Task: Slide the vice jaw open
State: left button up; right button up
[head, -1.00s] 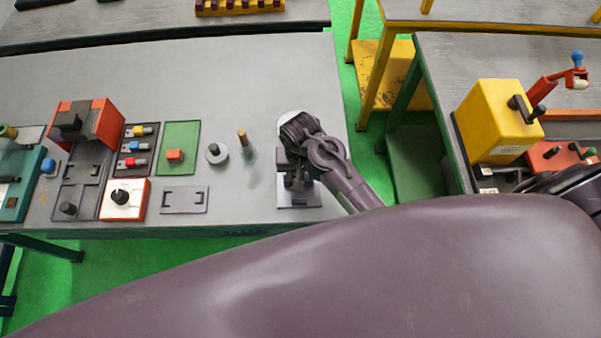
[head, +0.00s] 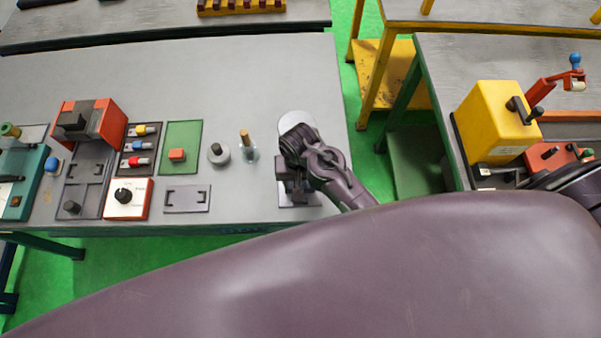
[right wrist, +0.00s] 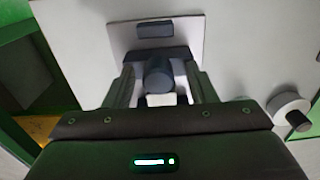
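The vice is a pale base plate (right wrist: 191,38) with a dark fixed block (right wrist: 155,29) and a dark jaw bar (right wrist: 150,55) in the right wrist view. A short round dark knob (right wrist: 158,76) stands at the bar. My right gripper (right wrist: 160,68) has its fingers apart, one on each side of the knob, with gaps beside it. The fingertips lie at the ends of the bar; I cannot tell if they touch it. In the head view, my right gripper (head: 291,178) is over the vice plate (head: 298,201) and hides most of it. My left gripper is not in view.
Left of the vice are a small bottle (head: 249,147), a grey disc with a knob (head: 218,153), a green board (head: 181,135) and a grey tray (head: 187,199). A pale rounded surface (head: 297,118) lies behind the gripper. The table's right edge is close.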

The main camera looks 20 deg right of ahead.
jog(key=shift+s+f, duration=0.25)
jog(key=shift+f, duration=0.1)
jog(key=shift+w+d+r, duration=0.1)
jog(key=shift+w+r, duration=0.1)
jog(key=shift+r, duration=0.3)
jog(key=shift+w+r, duration=0.15)
jog(key=shift+r, duration=2.5)
jog(key=shift+s+f, duration=0.1)
